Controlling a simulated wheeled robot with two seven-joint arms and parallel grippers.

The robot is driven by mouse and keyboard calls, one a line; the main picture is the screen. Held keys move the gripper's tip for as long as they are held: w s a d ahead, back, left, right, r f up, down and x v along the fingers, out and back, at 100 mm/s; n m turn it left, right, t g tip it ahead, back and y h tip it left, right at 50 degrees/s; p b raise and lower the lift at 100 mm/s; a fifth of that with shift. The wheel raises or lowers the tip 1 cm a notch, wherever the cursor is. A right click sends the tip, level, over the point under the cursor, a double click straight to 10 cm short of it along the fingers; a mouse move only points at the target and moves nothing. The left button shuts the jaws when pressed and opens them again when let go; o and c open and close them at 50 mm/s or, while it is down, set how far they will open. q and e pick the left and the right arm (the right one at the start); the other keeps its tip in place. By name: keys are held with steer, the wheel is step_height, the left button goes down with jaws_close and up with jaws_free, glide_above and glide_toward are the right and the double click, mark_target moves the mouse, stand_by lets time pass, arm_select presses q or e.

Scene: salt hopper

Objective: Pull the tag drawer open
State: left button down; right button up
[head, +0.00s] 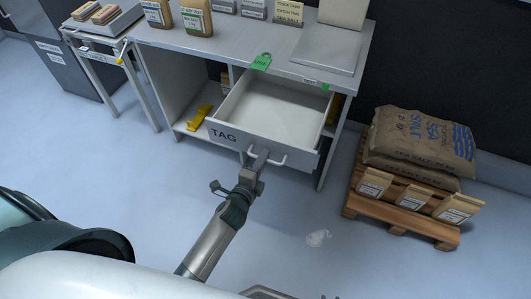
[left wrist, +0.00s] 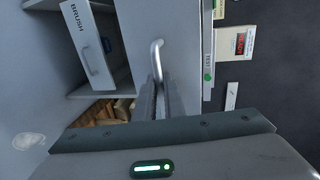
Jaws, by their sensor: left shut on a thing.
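The tag drawer (head: 224,134), a grey box with TAG on its front, stands out from the workbench, open at the top. Its inside looks pale and empty. My right gripper does not show.
The bench top (head: 230,37) carries bags, a green tag (head: 261,61) and a flat plate (head: 326,48). A pallet (head: 396,220) with salt sacks (head: 420,140) stands to the right. A drawer marked BRUSH (left wrist: 88,42) shows in the wrist view. Floor before the drawer is mostly clear.

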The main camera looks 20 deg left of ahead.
arm_select(q)
steer(key=shift+s, duration=0.2)
steer(key=c, duration=2.1)
jaws_free()
steer(key=shift+s, duration=0.1)
